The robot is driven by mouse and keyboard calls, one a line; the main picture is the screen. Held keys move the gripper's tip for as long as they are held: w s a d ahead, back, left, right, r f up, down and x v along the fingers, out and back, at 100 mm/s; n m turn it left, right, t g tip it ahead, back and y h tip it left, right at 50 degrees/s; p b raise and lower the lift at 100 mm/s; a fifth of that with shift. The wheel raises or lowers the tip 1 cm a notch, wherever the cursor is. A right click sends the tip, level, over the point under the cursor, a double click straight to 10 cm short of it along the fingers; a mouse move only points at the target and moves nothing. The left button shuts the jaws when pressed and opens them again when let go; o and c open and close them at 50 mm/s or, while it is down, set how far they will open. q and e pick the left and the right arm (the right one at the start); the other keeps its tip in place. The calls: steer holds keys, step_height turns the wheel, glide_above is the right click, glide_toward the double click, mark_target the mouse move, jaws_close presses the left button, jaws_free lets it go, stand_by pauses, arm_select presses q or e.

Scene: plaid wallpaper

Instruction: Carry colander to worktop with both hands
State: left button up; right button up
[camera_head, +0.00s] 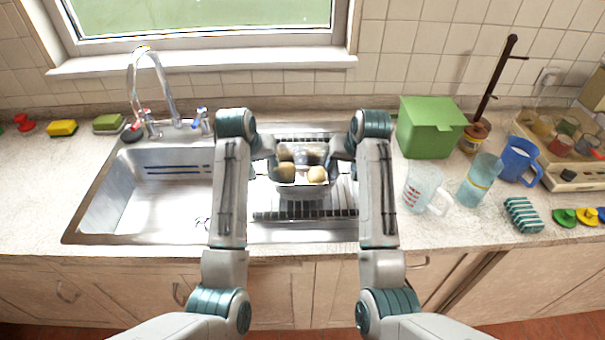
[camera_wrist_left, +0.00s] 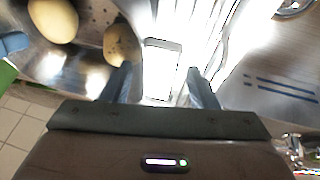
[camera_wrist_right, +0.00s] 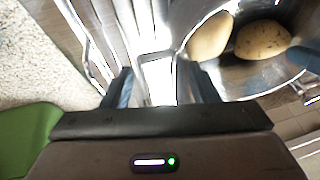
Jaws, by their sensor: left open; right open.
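The shiny metal colander (camera_head: 301,190) sits on the ribbed drainer (camera_head: 270,212) of the sink, with several potatoes (camera_head: 317,174) in it. My left gripper (camera_wrist_left: 160,84) is open at the colander's left side, and its handle loop (camera_wrist_left: 161,62) shows between the fingers in the left wrist view. My right gripper (camera_wrist_right: 158,84) is open at the right side, with the other handle loop (camera_wrist_right: 158,72) between its fingers. I cannot tell whether the fingers touch the handles. The worktop (camera_head: 445,228) lies to the right of the sink.
A measuring jug (camera_head: 422,187), a blue-tinted glass (camera_head: 480,180), a green box (camera_head: 430,127) and a striped sponge (camera_head: 522,214) stand on the right worktop. The tap (camera_head: 155,85) rises behind the empty basin (camera_head: 150,190).

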arm_select(q)
steer(key=shift+s, duration=0.15)
arm_select(e)
steer(key=shift+s, duration=0.1)
arm_select(q)
jaws_close()
arm_select(e)
jaws_close()
arm_select(q)
steer(key=shift+r, duration=0.2)
arm_select(e)
steer(key=shift+r, duration=0.2)
